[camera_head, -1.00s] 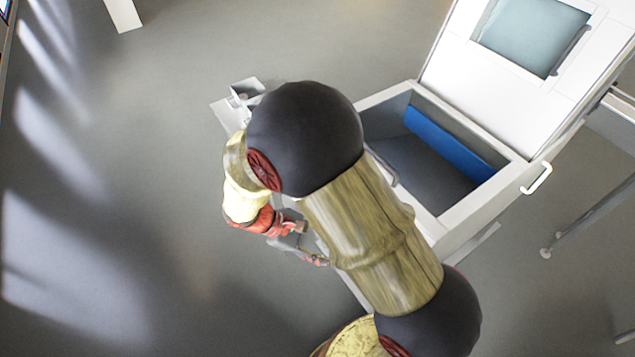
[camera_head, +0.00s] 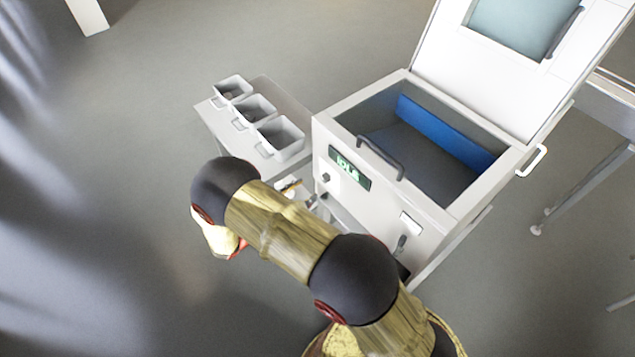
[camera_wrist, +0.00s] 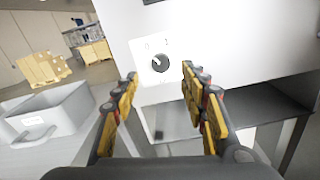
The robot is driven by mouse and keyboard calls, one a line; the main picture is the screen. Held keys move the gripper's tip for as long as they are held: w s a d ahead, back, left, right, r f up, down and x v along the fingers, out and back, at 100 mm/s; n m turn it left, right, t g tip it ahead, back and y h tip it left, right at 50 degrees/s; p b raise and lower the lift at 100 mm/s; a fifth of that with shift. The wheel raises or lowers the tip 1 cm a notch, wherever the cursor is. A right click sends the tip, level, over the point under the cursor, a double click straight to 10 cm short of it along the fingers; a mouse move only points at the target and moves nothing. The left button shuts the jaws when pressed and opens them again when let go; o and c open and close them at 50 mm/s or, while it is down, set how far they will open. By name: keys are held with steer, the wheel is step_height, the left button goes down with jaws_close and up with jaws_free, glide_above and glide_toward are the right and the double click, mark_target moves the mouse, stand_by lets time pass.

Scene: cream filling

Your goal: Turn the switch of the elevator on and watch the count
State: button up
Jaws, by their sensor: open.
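The switch (camera_wrist: 160,63) is a round black knob on a white plate marked 0 and 1 in the wrist view. Its pale mark seems to point up-left, toward the 0. In the head view a small dark knob (camera_head: 326,178) shows on the front of the white machine (camera_head: 450,222). A green-lit display (camera_head: 350,168) is above and right of it; its short text is hard to read. My gripper (camera_wrist: 159,72) is open and empty, its yellow-and-black fingers either side of the knob in the picture, with no contact visible. In the head view my arm hides most of it.
Several grey bins (camera_head: 281,138) stand on a low table (camera_head: 208,115) left of the machine. A dark handle (camera_head: 380,157) sticks out from the machine's front edge, and its lid (camera_head: 460,70) is raised. Stacked boxes (camera_wrist: 42,68) stand far off. The floor at left is clear.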

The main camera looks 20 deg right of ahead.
mark_target(323, 180)
steer(key=shift+b+x, duration=0.4)
steer(key=shift+x, duration=2.8)
steer(key=shift+c, duration=0.9)
jaws_close()
steer(key=shift+f+m, duration=0.1)
steer(key=shift+m, duration=0.2)
steer(key=m+b, duration=0.3)
steer(key=m, duration=0.2)
steer(key=shift+m, duration=0.3)
steer(key=m+b, duration=0.3)
steer(key=m, duration=0.2)
steer(key=shift+s+m, duration=0.1)
steer(key=shift+m, duration=0.2)
